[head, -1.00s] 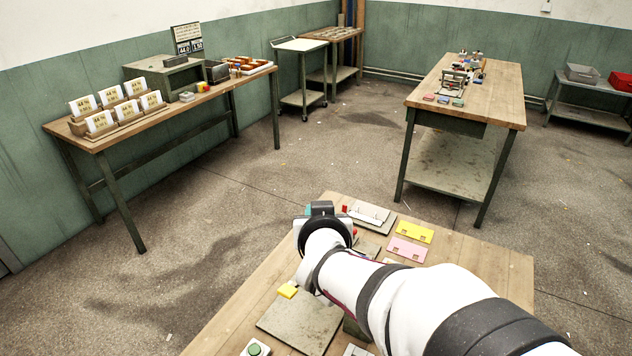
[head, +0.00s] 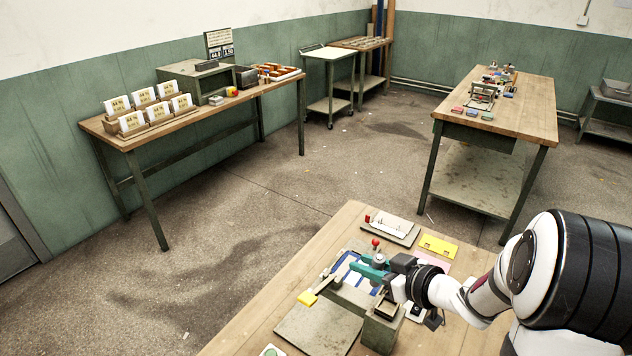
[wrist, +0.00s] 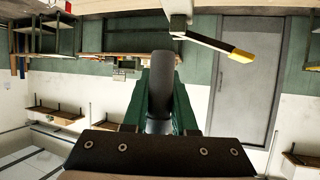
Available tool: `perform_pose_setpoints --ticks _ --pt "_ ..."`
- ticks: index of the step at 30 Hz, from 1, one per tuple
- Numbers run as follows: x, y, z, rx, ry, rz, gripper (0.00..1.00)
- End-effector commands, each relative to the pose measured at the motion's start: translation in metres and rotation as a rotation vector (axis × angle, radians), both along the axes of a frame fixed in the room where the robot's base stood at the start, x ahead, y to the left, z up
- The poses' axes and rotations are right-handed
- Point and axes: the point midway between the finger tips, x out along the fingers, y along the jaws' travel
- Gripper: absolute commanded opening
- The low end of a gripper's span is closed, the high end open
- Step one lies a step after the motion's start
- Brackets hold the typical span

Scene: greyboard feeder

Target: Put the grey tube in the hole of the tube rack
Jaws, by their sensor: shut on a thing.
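My gripper (head: 363,268) reaches in from the right over the front bench and points left, its teal fingers closed on the grey tube (head: 379,257). In the wrist view the tube (wrist: 162,88) is a dark grey rounded piece between the two green fingers (wrist: 162,110). The fingers and wrist hide part of it in both views. It is held above the bench top. I cannot clearly make out the tube rack; blue and white pieces (head: 346,263) lie behind and below the fingers, partly hidden.
A lever with a yellow grip (head: 307,297) stands close left of the fingers.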

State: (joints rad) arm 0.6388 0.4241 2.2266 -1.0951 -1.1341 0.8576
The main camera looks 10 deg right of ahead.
Motion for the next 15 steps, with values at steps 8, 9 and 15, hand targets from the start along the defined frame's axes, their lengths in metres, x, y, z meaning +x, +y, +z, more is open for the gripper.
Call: perform_pose_setpoints --ticks 8,9,15 --pt "-0.075 0.019 -0.062 0.008 0.001 0.296 0.0" --pt "-0.082 0.021 -0.075 0.008 0.002 0.297 0.0" --pt "-0.105 0.027 -0.113 0.002 -0.003 0.302 0.0"
